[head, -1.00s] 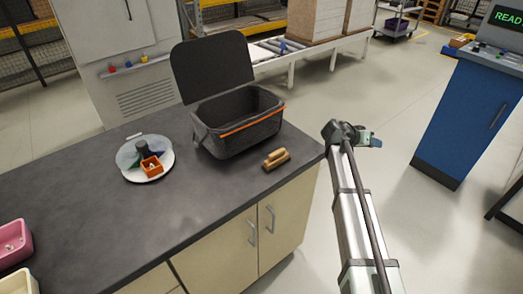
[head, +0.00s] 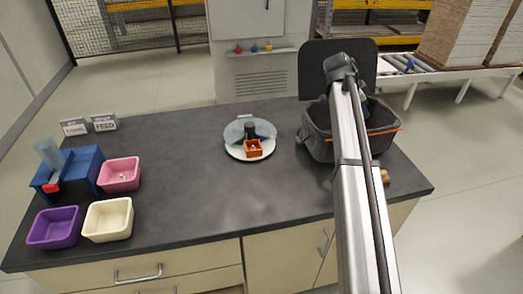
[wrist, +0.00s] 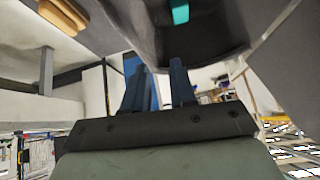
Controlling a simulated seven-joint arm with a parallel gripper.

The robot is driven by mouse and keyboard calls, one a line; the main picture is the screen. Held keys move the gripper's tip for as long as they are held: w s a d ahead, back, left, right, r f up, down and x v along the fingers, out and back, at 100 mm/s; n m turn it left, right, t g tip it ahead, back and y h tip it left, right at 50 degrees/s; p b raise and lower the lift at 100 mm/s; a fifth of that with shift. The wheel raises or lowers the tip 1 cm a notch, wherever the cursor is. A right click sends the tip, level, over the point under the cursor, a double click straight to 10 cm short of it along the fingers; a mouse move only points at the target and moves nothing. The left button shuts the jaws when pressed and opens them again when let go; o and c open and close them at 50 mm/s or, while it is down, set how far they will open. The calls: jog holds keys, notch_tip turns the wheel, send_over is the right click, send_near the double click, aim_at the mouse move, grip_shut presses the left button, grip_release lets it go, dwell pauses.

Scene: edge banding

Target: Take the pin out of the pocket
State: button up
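No pin can be made out for certain. A dark grey bag (head: 320,146) with an orange trim line stands at the right of the counter, its lid up. My arm crosses in front of it in the head view and hides part of it. In the wrist view, the fingers of my gripper (wrist: 158,80) are apart with nothing seen between them. A dark curved surface, seemingly the bag (wrist: 205,45), is close beyond them, with a small teal piece (wrist: 180,12) on it. I cannot tell which pocket is meant.
A round tray (head: 236,152) holds an orange box (head: 254,149) and a dark object. A wooden-coloured block (head: 385,176) lies right of my arm. Pink (head: 119,173), purple (head: 54,227) and cream (head: 108,219) bins and a blue stand (head: 70,176) are at left.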

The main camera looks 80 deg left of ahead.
jog(key=s+a+f+m+g, duration=0.1)
jog(key=s+a+g, duration=0.2)
jog(key=s, duration=0.7)
jog(key=s+a+f+g, duration=0.15)
jog(key=s+a, duration=0.25)
jog(key=s, duration=0.6)
jog(key=g, duration=0.4)
send_over(253, 143)
jog(key=d, duration=0.3)
notch_tip(253, 143, down, 8)
jog(key=shift+s+a+r, duration=0.1)
jog(key=shift+a+r, duration=0.05)
jog(key=shift+r, duration=0.05)
jog(key=shift+f, duration=2.7)
grip_shut()
